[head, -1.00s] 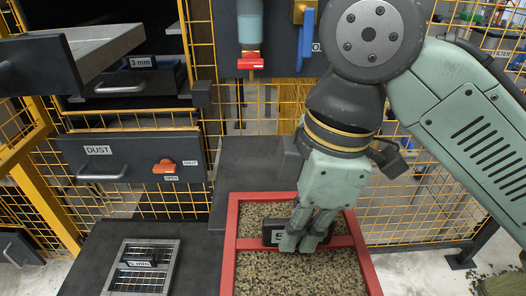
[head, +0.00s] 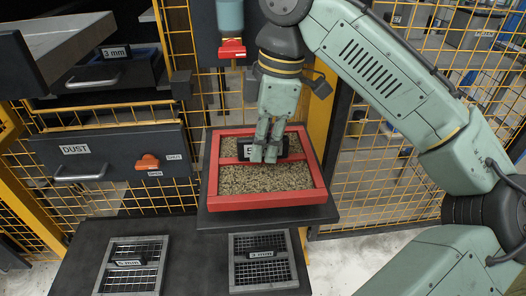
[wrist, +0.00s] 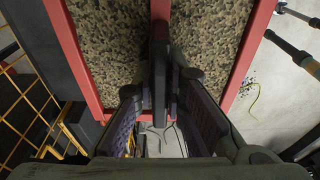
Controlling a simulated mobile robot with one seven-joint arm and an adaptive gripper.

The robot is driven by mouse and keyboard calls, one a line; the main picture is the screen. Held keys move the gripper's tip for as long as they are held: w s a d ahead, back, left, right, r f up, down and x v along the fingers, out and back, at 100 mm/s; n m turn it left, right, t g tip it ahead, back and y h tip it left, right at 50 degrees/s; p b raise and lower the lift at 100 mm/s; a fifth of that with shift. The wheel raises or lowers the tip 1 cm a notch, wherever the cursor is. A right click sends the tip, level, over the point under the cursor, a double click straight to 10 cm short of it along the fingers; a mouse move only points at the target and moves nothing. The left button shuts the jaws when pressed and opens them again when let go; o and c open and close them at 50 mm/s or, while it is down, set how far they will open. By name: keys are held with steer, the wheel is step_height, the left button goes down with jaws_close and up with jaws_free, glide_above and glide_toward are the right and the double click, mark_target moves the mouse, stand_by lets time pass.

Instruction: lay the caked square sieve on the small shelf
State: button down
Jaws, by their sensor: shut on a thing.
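The caked square sieve (head: 265,205) has a red frame, a middle bar with a black handle, and a mesh covered in brownish grit. In the head view it is over the small dark shelf (head: 325,214); whether it touches the shelf I cannot tell. My gripper (head: 265,155) is shut on the black handle at the sieve's middle bar. In the wrist view the gripper's fingers (wrist: 160,105) close on both sides of the handle, with the red frame (wrist: 77,55) and grit beyond. The handle's label is mostly hidden by my fingers.
Two grey sieves lie on the lower dark bench, one marked 5 mm (head: 131,265) and one (head: 262,262) in front of the small shelf. A DUST drawer (head: 110,165) is at left. Yellow mesh fencing (head: 375,150) stands behind and to the right. A red-handled valve (head: 232,49) hangs above.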

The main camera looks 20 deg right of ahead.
steer(key=shift+w, duration=0.35)
steer(key=shift+w+d, duration=0.2)
steer(key=shift+w, duration=0.35)
steer(key=shift+s+f, duration=0.1)
steer(key=shift+f, duration=1.7)
steer(key=shift+f, duration=0.1)
steer(key=c, duration=1.7)
jaws_free()
steer(key=shift+f, duration=0.1)
steer(key=shift+o, duration=0.2)
step_height(320, 180, up, 12)
steer(key=d+p, duration=0.1)
steer(key=shift+s+d, duration=0.3)
steer(key=shift+d, duration=0.05)
